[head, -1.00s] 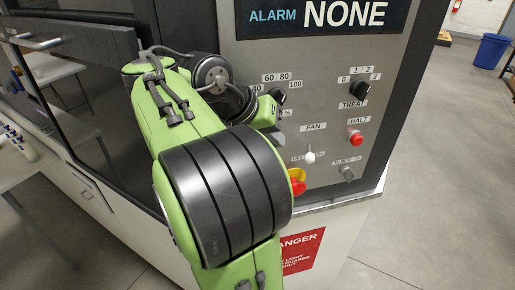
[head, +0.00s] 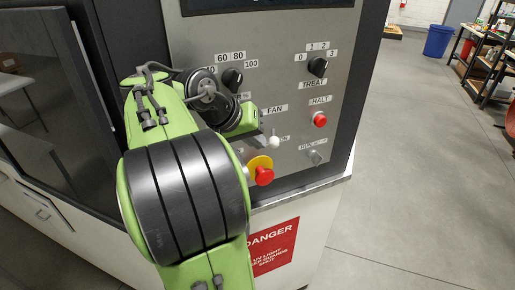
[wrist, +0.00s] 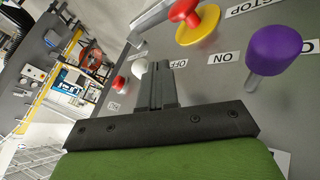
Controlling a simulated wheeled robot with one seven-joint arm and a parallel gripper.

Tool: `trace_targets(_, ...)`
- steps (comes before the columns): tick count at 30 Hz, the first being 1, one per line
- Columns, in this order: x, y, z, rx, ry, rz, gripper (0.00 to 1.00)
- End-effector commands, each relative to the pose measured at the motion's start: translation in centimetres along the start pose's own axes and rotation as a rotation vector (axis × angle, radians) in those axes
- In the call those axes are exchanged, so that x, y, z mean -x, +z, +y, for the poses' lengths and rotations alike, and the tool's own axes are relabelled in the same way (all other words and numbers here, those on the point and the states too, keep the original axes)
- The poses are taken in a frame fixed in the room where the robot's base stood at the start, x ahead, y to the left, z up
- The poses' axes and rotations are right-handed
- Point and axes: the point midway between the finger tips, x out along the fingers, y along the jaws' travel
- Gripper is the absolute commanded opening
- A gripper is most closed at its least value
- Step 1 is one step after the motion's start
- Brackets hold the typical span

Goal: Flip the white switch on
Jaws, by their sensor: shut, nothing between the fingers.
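The white switch (head: 274,142) is a small ball-tipped lever below the FAN label on the grey control panel (head: 200,40). In the wrist view my gripper (wrist: 162,68) is shut and empty. The white ball (wrist: 139,68) shows just left of its fingertips there, partly covered by them. I cannot tell whether they touch. An OFF label shows on the other side of the fingers.
A red emergency stop on a yellow base (head: 264,175) sits below and left of the switch. A red HALT button (head: 320,119) and a black TREAT knob (head: 318,67) are at the right. A purple knob (wrist: 274,52) shows in the wrist view. Open floor lies right.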

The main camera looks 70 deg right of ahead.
Motion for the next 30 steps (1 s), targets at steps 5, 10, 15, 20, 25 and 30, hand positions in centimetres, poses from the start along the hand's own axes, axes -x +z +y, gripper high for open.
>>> trace_targets(5, -0.64, -0.05, 0.03, 0.0, -0.001, 0.0, 0.0)
trace_targets(10, -0.54, -0.09, 0.07, 0.0, -0.001, 0.0, 0.0)
trace_targets(15, -0.54, -0.05, 0.15, 0.005, -0.005, 0.004, 0.0)
trace_targets(20, -0.66, 0.14, 0.4, 0.032, -0.02, 0.019, 0.0)
trace_targets(25, -0.69, 0.18, 0.6, 0.049, -0.031, 0.029, 0.0)
trace_targets(30, -0.77, 0.26, 0.8, 0.069, -0.042, 0.04, 0.0)
